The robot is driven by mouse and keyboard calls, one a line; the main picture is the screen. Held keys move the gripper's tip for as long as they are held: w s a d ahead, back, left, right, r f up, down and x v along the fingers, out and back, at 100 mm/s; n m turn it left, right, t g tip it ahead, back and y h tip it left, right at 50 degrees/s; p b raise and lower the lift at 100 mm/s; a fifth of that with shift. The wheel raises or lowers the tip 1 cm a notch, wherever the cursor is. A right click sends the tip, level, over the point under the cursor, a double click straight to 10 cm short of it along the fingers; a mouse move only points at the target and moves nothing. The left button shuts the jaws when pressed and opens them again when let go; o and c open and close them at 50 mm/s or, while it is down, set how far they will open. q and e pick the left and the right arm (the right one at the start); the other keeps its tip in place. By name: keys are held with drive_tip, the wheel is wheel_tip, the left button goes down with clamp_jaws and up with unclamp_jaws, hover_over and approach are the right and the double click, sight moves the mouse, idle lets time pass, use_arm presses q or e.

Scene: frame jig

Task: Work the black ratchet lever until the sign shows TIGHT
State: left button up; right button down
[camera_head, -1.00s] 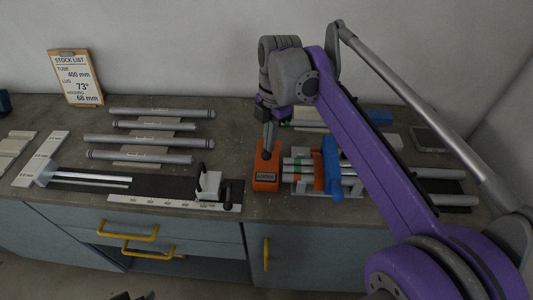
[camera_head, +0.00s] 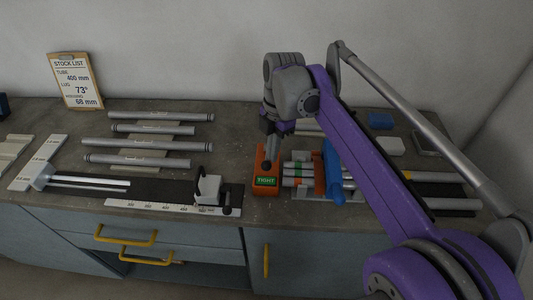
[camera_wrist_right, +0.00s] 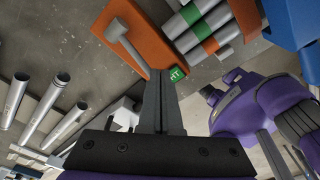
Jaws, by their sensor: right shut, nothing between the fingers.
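The orange ratchet block (camera_head: 266,160) sits on the bench, left of the clamped tubes. Its sign (camera_head: 266,181) is green and reads TIGHT. In the right wrist view the sign (camera_wrist_right: 178,73) is partly hidden behind my fingers. The ratchet lever (camera_wrist_right: 124,40) looks dark grey there, with a thick knob, and lies along the orange block. My right gripper (camera_head: 271,148) is over the block. In the wrist view the right gripper (camera_wrist_right: 161,76) has its fingers together, empty, with the lever knob apart from them. My left gripper is not in view.
Tubes with green and orange bands and a blue clamp (camera_head: 333,170) stand right of the block. A white stop (camera_head: 208,190) with black handles and a ruler strip (camera_head: 160,207) are at left. Several loose tubes (camera_head: 150,146) lie behind. A stock list board (camera_head: 76,80) stands at the back.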

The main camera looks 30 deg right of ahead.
drive_tip(key=shift+w+d+r, duration=0.15)
drive_tip(key=shift+d+r, duration=0.25)
drive_tip(key=shift+d, duration=0.3)
drive_tip(key=shift+w+d+p, duration=0.1)
drive_tip(key=shift+d+p, duration=0.15)
drive_tip(key=shift+p, duration=0.05)
drive_tip(key=shift+f, duration=0.1)
drive_tip(key=shift+r, duration=0.3)
wheel_tip(320, 180, up, 10)
drive_tip(key=d+p, duration=0.1)
drive_tip(key=shift+w, duration=0.15)
idle(0.3)
